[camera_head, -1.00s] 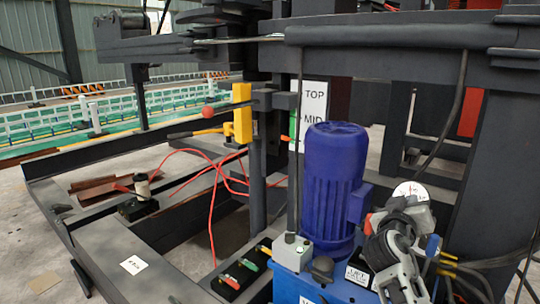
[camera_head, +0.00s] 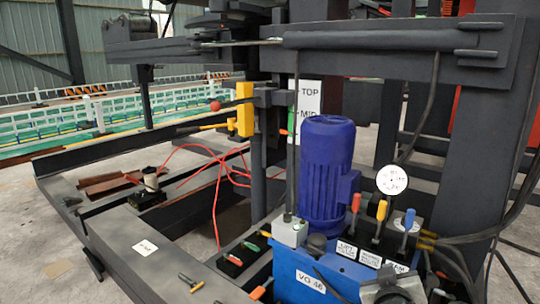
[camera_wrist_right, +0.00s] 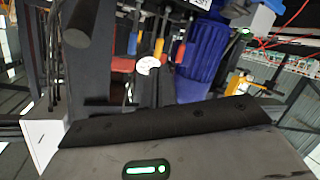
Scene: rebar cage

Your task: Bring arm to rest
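In the head view, a grey part of my right arm (camera_head: 392,288) shows at the bottom edge, low in front of the blue hydraulic unit (camera_head: 300,280). My right gripper's fingers are not clear there. In the right wrist view, a grey body with a green light and a dark bar fill the lower part; I cannot tell whether the gripper is open or shut. Red (camera_head: 356,202), yellow (camera_head: 381,210) and blue (camera_head: 409,219) lever handles stand on the unit, with no gripper on them in the head view. My left gripper is not in view.
A blue motor (camera_head: 328,175) stands on the unit beside a white round gauge (camera_head: 391,180). Black hoses run at the right. A dark steel frame (camera_head: 130,262) lies on the left, with red cables (camera_head: 215,175) over it.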

